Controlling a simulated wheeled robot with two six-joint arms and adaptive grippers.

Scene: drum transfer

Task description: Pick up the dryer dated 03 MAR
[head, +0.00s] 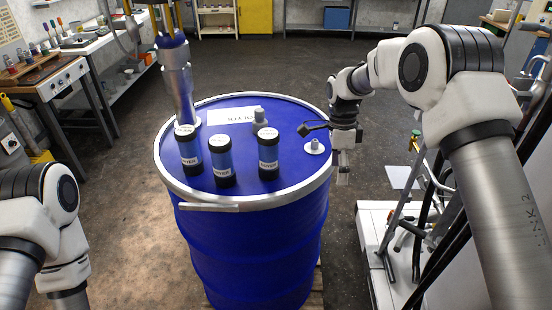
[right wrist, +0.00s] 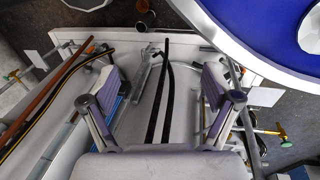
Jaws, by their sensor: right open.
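My right gripper (head: 342,172) hangs just outside the drum's right rim, apart from all the dryers. In the right wrist view my right gripper (right wrist: 163,85) is open, with nothing between its fingers. My left arm enters at lower left; its gripper is out of frame.
The blue drum (head: 255,240) has a raised metal rim. A metal pump tube (head: 178,85) rises from its lid at the back left. A white cart (head: 375,225) with hoses stands right.

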